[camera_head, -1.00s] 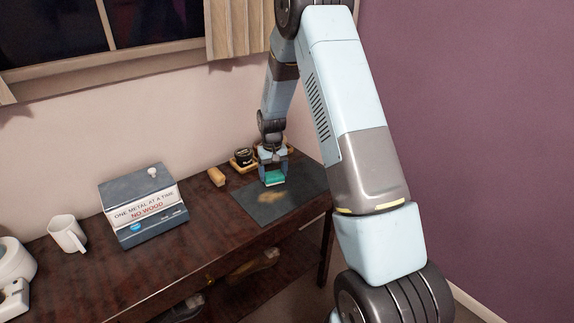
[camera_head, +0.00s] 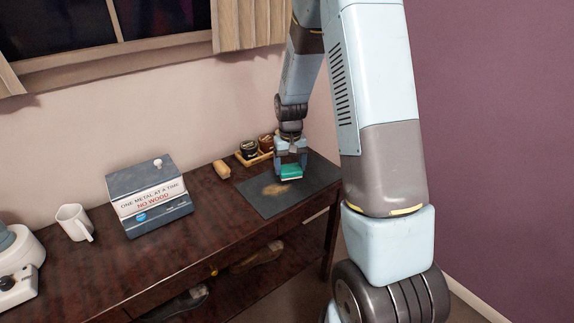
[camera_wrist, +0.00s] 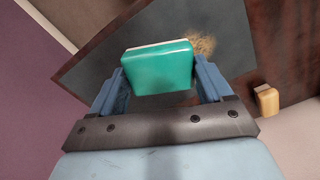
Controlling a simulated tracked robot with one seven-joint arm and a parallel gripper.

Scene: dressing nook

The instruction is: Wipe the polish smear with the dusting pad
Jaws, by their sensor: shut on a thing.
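My gripper (camera_head: 291,167) is shut on the dusting pad (camera_head: 291,172), a green block with a pale layer on one face. The pad also shows between the fingers in the wrist view (camera_wrist: 158,68). The polish smear (camera_head: 276,190) is a tan, brownish patch on the dark grey mat (camera_head: 262,206). In the head view the pad is over the mat, to the right of the smear and a little farther back. In the wrist view the smear (camera_wrist: 203,44) shows just beyond the pad's right edge, partly hidden by it. I cannot tell whether the pad touches the mat.
A wooden tray with dark jars (camera_head: 247,150) stands behind the mat, and a tan block (camera_head: 222,168) lies to its left. A blue and white box (camera_head: 150,197), a white mug (camera_head: 74,222) and a white device (camera_head: 18,262) stand farther left. Shoes lie on the shelf below.

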